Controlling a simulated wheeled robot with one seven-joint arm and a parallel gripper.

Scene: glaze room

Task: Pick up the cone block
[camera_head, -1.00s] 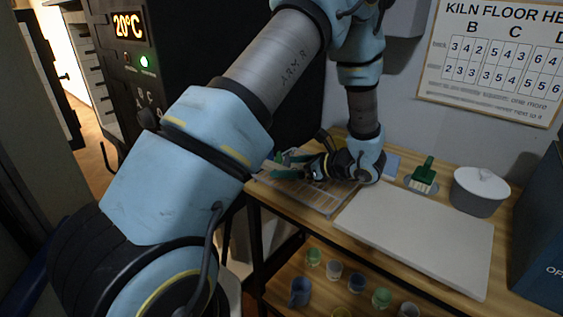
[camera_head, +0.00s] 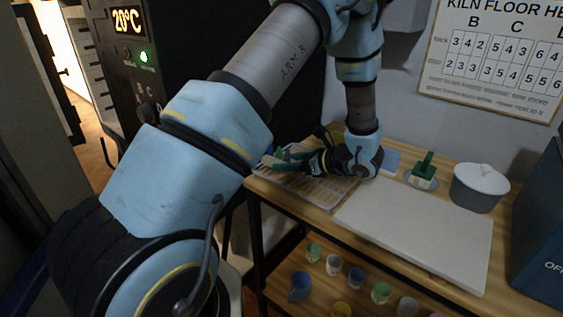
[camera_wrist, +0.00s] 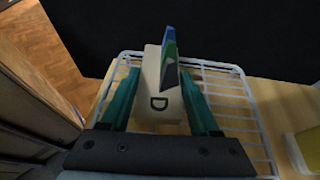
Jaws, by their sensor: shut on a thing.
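The cone block is a cream block (camera_wrist: 152,98) marked with a dark "D", with blue and green pieces (camera_wrist: 169,62) standing up from it in the wrist view. My gripper (camera_wrist: 160,100) has its two teal fingers on either side of the block and is shut on it. In the head view my gripper (camera_head: 283,162) is low over the left end of the table, and the arm hides most of the block. Whether the block touches the rack below it I cannot tell.
A white wire rack (camera_head: 318,189) lies under my gripper. A pale board (camera_head: 418,235), a green brush (camera_head: 424,168) and a lidded grey pot (camera_head: 479,187) stand to the right. Several cups, including a blue mug (camera_head: 299,286), are on the lower shelf. A dark kiln (camera_head: 190,60) stands behind.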

